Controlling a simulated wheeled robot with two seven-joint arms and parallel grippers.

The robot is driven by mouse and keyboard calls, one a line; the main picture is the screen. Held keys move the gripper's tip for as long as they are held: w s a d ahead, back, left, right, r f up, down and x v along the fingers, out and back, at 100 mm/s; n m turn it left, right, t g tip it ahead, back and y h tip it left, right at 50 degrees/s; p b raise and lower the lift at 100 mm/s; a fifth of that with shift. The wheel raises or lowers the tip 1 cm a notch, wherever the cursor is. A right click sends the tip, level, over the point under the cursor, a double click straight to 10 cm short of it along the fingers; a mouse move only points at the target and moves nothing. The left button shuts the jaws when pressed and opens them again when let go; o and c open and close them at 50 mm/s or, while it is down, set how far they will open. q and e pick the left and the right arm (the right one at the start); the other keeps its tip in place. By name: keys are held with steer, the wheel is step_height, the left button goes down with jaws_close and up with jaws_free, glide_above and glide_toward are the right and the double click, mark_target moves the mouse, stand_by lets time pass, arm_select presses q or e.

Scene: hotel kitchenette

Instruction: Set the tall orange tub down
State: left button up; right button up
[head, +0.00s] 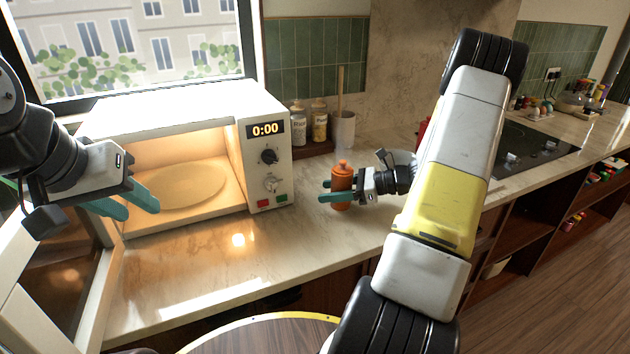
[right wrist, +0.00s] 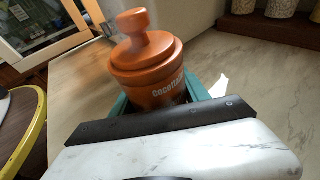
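The tall orange tub (head: 341,188), with a knobbed lid, stands upright near the counter's middle, right of the microwave. In the right wrist view the tub (right wrist: 148,65) sits between my teal fingers, with white lettering on its side. My right gripper (head: 329,191) is closed around its body from the right. The tub's base is at or just above the counter; I cannot tell whether it touches. My left gripper (head: 138,208) is open and empty in front of the microwave opening.
The microwave (head: 268,145) is open and lit, its door (head: 62,285) swung out at the left. Jars (head: 319,122) and a utensil pot (head: 343,130) stand behind the tub. The counter (head: 260,250) is clear in front of the microwave. A cooktop (head: 530,150) lies at the right.

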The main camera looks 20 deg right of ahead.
steer(key=o, duration=0.3)
steer(key=shift+r, duration=0.1)
steer(key=v, duration=1.1)
steer(key=shift+s+d+r, duration=0.15)
steer(key=shift+d, duration=0.2)
steer(key=shift+s+d, duration=0.1)
